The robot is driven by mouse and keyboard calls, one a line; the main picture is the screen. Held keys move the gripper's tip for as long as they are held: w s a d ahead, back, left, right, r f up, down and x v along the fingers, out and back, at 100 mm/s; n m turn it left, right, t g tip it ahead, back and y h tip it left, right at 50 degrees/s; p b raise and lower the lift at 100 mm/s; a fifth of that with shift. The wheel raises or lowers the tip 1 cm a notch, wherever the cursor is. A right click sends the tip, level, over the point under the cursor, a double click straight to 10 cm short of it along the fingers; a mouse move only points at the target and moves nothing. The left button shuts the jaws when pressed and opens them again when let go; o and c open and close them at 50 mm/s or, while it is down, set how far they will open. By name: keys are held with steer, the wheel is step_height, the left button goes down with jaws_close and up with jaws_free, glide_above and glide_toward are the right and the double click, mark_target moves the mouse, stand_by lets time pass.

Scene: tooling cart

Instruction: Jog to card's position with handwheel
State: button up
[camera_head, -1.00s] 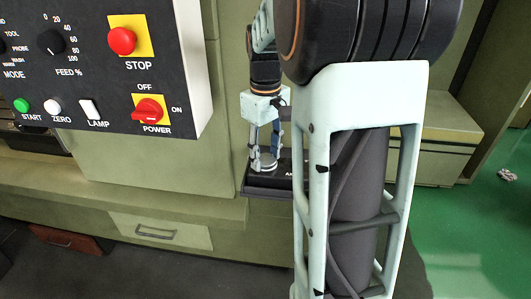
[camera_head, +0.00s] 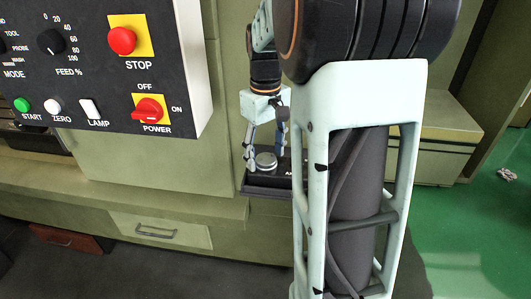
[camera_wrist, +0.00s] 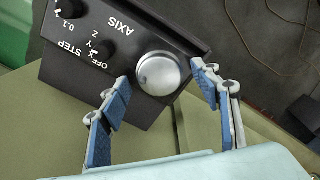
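The handwheel (camera_wrist: 164,75) is a round silver knob on a dark pendant box (camera_wrist: 110,100); it also shows in the head view (camera_head: 266,161). My gripper (camera_wrist: 160,72) is open, with its blue-padded fingers spread on either side of the handwheel. A gap shows between each fingertip and the wheel in the wrist view. The box also carries an AXIS selector knob (camera_wrist: 103,48) marked OFF, X, Y, Z and a STEP knob (camera_wrist: 70,8) with 0.1 legible. I cannot tell their exact settings. I see no card in these views.
A control panel (camera_head: 75,85) stands at upper left, with a STOP button (camera_head: 122,40) and a red POWER switch (camera_head: 149,110). Olive cabinet faces and a drawer (camera_head: 160,230) lie below it. Green floor (camera_head: 480,240) is open at right.

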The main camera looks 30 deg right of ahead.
mark_target(266, 158)
step_height(266, 158, up, 12)
stand_by(0.6)
stand_by(0.4)
